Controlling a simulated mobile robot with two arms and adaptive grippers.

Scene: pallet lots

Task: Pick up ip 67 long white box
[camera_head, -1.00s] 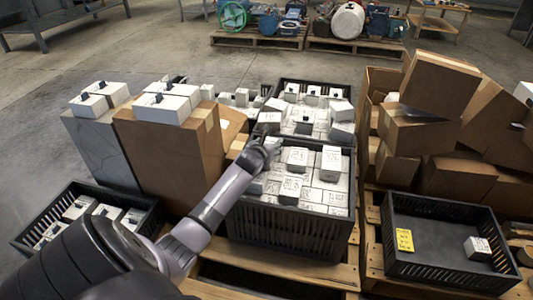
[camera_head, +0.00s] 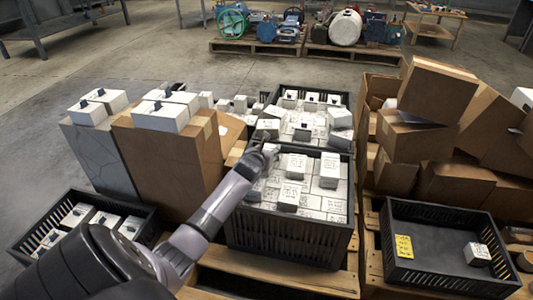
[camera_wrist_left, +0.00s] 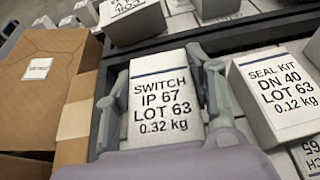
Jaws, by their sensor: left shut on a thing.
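A long white box (camera_wrist_left: 160,97), printed "SWITCH IP 67 LOT 63 0.32 kg", lies between the fingers of my left gripper (camera_wrist_left: 160,100) in the left wrist view. The fingers are shut on its two sides. In the head view my left gripper (camera_head: 264,150) is at the left side of the front black crate (camera_head: 290,235), which is full of white boxes. The held box is mostly hidden there by the gripper. A white box printed "SEAL KIT DN 40 LOT 63" (camera_wrist_left: 280,95) lies to its right. My right gripper is not in view.
A second full crate (camera_head: 345,100) stands behind. Tall cartons (camera_head: 180,165) stand close left of my arm, with white boxes on top. At right, a black crate (camera_head: 440,262) with a yellow label holds one small white box (camera_head: 477,254) and much free room. Stacked cartons (camera_head: 420,135) stand behind it.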

